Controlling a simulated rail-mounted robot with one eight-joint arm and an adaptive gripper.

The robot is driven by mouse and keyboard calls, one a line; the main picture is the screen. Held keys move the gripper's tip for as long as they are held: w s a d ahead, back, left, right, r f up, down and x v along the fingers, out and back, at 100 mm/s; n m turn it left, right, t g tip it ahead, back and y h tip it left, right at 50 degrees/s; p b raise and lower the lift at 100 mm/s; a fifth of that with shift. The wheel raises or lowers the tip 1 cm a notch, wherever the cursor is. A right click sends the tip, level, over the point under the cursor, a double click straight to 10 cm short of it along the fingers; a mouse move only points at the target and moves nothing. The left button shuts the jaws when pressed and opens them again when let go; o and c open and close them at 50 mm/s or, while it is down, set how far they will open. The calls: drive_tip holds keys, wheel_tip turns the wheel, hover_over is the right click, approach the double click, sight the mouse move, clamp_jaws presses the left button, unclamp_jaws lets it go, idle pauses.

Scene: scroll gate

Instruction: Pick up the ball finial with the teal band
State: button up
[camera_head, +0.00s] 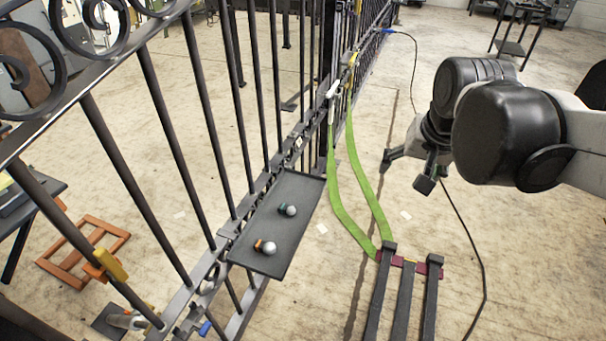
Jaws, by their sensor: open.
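The ball finial with the teal band (287,210) lies on a dark tray (279,234) fixed beside the gate. Its ball is pale grey and the teal band is on its left side. A second finial with an orange band (266,246) lies on the same tray, nearer and a little to the left. My gripper (404,171) is open and empty, to the right of the tray and apart from it.
The dark iron gate (192,80) with upright bars and scrolls runs along the tray's left side. Dark bars (405,290) stand at the lower right. A black cable (470,240) crosses the open floor.

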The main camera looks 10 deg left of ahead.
drive_tip(key=w+a+f+g+p, duration=0.1)
drive_tip(key=w+a+f+p, duration=0.1)
drive_tip(key=w+a, duration=0.6)
drive_tip(key=m+g+h+p, duration=0.1)
drive_tip(key=g, duration=0.2)
hover_over(287, 207)
drive_tip(key=f, duration=2.5)
drive_tip(key=shift+s, duration=0.3)
drive_tip(key=shift+w+f+b, duration=0.15)
drive_tip(key=shift+f+b, duration=0.35)
drive_tip(key=shift+f, duration=0.85)
drive_tip(key=shift+w+f+b, duration=0.1)
drive_tip(key=shift+f+b, duration=0.4)
drive_tip(key=shift+f, duration=0.8)
drive_tip(key=c, duration=1.5)
drive_tip(key=shift+o, duration=0.2)
wheel_tip(287, 207, up, 10)
drive_tip(key=p, duration=0.3)
drive_tip(key=s+d+r+p, duration=0.1)
drive_tip(key=d+r+p, duration=0.2)
drive_tip(key=d, duration=0.9)
drive_tip(key=s+d+r+n+p, duration=0.1)
drive_tip(key=d+r+p, duration=0.3)
drive_tip(key=d, duration=0.9)
drive_tip(key=s+d+r+p, duration=0.3)
drive_tip(key=d+r+p, duration=0.1)
drive_tip(key=d, duration=0.9)
drive_tip(key=shift+d+r+n, duration=0.25)
drive_tip(key=shift+r+n, duration=0.05)
drive_tip(key=shift+r, duration=0.2)
